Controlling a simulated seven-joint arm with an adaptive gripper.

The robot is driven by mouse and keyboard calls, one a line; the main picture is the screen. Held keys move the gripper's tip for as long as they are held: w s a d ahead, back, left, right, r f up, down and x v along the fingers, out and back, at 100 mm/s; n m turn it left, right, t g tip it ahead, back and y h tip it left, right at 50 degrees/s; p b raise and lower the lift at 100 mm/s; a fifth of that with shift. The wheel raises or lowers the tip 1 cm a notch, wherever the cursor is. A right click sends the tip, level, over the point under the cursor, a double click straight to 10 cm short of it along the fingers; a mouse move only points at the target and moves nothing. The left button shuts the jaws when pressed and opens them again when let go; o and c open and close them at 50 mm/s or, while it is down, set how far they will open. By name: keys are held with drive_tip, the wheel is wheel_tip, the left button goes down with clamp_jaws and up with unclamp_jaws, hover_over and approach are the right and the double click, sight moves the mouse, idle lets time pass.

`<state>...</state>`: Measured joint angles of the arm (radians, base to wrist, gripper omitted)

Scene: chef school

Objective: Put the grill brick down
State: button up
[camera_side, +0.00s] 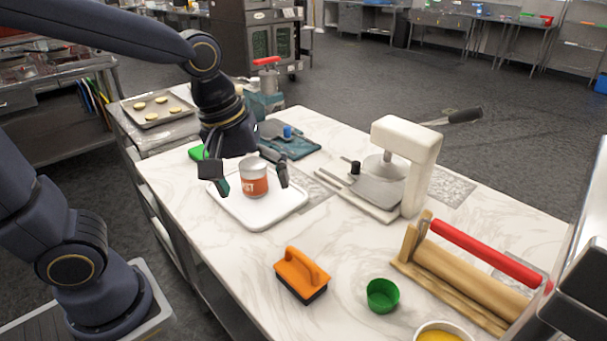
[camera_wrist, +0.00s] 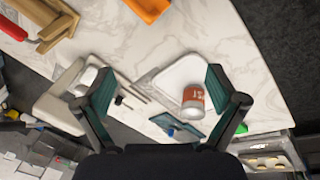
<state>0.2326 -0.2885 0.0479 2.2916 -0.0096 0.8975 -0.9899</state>
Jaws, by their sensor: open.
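The grill brick (camera_side: 302,275), an orange handled block with a dark underside, rests on the marble counter near its front edge. Part of its orange top shows at the upper edge of the wrist view (camera_wrist: 147,8). My gripper (camera_side: 248,178) is open, away from the brick, over the white tray (camera_side: 262,214). In the side view its fingers appear on either side of a can with an orange label (camera_side: 254,180). In the wrist view the can (camera_wrist: 193,98) lies nearer the right finger, and nothing is gripped between the fingertips (camera_wrist: 160,75).
A green cup (camera_side: 383,295) and a bowl of yellow contents (camera_side: 443,333) stand right of the brick. A white press (camera_side: 405,165) and a wooden rack with a red roller (camera_side: 470,270) occupy the right side. Bare marble (camera_side: 225,255) lies between tray and brick.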

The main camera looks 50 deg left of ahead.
drive_tip(key=s+a+r+m+t, duration=0.3)
drive_tip(key=s+a+m, duration=0.2)
drive_tip(key=m, duration=0.4)
drive_tip(key=shift+s+y, duration=0.4)
drive_tip(key=shift+s, duration=0.25)
